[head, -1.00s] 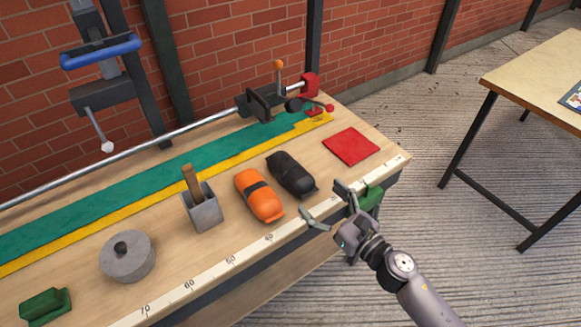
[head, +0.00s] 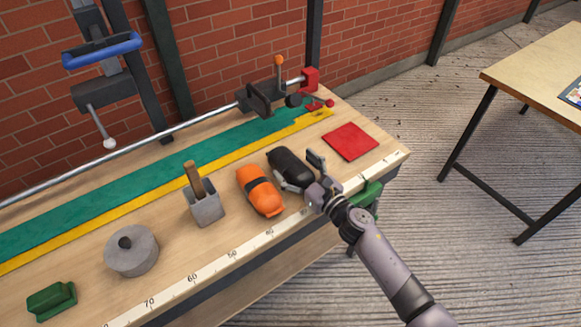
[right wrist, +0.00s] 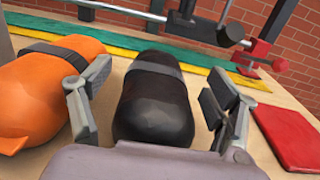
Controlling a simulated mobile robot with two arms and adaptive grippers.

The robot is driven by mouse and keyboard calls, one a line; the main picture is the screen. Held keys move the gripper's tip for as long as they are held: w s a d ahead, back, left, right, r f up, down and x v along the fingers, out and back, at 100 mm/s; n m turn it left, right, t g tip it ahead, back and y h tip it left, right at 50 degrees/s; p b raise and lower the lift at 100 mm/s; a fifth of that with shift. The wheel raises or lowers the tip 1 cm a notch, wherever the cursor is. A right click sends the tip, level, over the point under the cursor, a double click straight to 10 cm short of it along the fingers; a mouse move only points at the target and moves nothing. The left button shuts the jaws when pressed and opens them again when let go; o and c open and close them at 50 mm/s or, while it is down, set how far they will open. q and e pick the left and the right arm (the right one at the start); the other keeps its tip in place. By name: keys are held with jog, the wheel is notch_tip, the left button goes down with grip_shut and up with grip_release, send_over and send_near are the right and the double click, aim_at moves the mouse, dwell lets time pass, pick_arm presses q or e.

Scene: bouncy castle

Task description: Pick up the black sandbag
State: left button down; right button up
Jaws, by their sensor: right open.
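The black sandbag (head: 287,163) lies on the workbench between an orange sandbag and a red square. My right gripper (head: 301,172) is open at the near end of the black sandbag, with one finger on each side of it. In the right wrist view the black sandbag (right wrist: 153,100) lies between the two open fingers (right wrist: 157,100), and a dark strap crosses its far part. The left finger is in the narrow space beside the orange sandbag (right wrist: 45,88). Whether either finger touches the black sandbag cannot be told. My left gripper is not in view.
The orange sandbag (head: 260,190) lies close on the left. A red square (head: 350,141) lies on the right. A grey box with a wooden handle (head: 205,205), a grey weight (head: 132,252) and a green block (head: 51,300) stand further left. A clamp and rail (head: 258,98) run behind.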

jog(key=shift+d, duration=0.1)
jog(key=shift+c, duration=0.3)
jog(key=c, duration=1.8)
jog(key=shift+r, duration=0.2)
jog(key=shift+w, duration=0.1)
